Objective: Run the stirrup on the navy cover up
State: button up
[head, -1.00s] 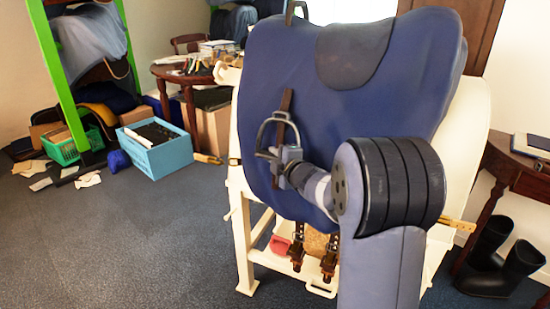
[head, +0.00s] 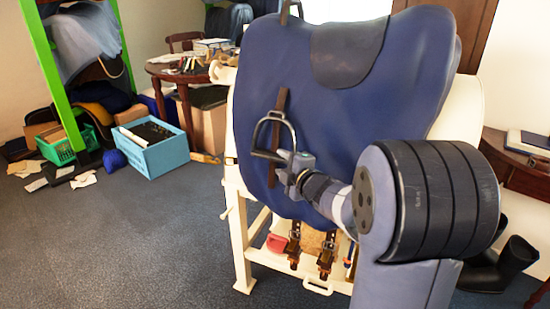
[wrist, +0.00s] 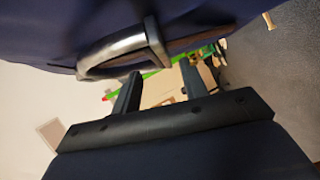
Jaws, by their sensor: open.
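The navy cover (head: 330,110) lies over a saddle on a cream stand. A metal stirrup (head: 272,133) hangs against its side on a brown leather strap (head: 280,103), about midway down. In the wrist view the stirrup (wrist: 110,58) is large and close, just beyond the fingers, with part of the strap (wrist: 190,42) beside it. My gripper (head: 287,160) is at the lower right of the stirrup in the head view. In the wrist view my gripper (wrist: 160,72) has its two fingers apart with nothing between them. Whether a finger touches the stirrup, I cannot tell.
The cream stand (head: 240,240) has buckled straps (head: 325,255) and a red object (head: 277,243) low down. A blue crate (head: 153,150) and a round table (head: 170,70) are behind left. Black boots (head: 505,265) stand at right.

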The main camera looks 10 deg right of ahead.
aim_at(270, 156)
jog(key=shift+v, duration=1.75)
jog(key=x, duration=1.1)
jog(key=shift+b, duration=0.35)
jog(key=shift+s+f+b, duration=0.2)
jog(key=shift+f+b, duration=0.15)
jog(key=shift+f, duration=0.05)
jog(key=shift+a, duration=0.1)
